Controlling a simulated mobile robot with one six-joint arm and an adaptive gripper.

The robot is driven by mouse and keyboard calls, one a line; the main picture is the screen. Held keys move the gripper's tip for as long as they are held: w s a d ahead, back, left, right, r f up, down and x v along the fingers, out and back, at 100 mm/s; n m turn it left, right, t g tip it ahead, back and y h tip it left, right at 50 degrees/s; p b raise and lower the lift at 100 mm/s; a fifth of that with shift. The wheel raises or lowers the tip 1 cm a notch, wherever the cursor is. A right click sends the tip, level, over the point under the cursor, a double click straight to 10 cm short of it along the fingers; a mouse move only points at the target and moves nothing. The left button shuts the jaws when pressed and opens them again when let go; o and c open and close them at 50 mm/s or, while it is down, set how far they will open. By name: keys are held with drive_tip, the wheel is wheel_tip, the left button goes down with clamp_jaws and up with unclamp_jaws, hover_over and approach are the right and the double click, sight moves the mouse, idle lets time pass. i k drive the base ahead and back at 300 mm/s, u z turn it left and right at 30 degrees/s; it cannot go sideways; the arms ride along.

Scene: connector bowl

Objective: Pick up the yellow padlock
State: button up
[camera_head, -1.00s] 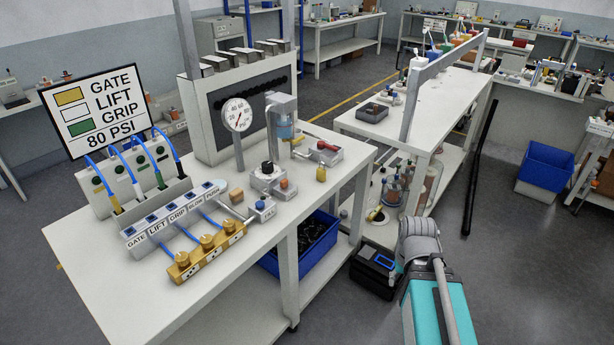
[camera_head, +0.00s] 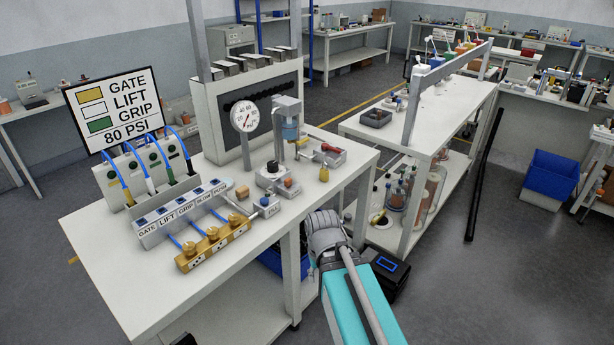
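A small yellow object (camera_head: 323,173), which looks like the padlock, stands on the white workbench (camera_head: 325,197) near its right edge. It is too small for me to make out a shackle. It stands in front of a grey tray with a red-handled item. My teal and grey arm (camera_head: 347,290) rises from the bottom edge, and its grey joint (camera_head: 325,230) is at the bench's front right edge, below the yellow object in the picture. I cannot make out my gripper's fingers.
Near the yellow object are a clear cylinder fixture (camera_head: 288,125), a grey block with a black knob (camera_head: 272,172) and a pressure gauge (camera_head: 244,115). A brass manifold (camera_head: 213,247) with blue hoses lies at the front. A sign (camera_head: 115,104) stands at left.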

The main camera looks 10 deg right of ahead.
sight(324, 174)
drive_tip(key=u, duration=0.5)
drive_tip(key=i, duration=1)
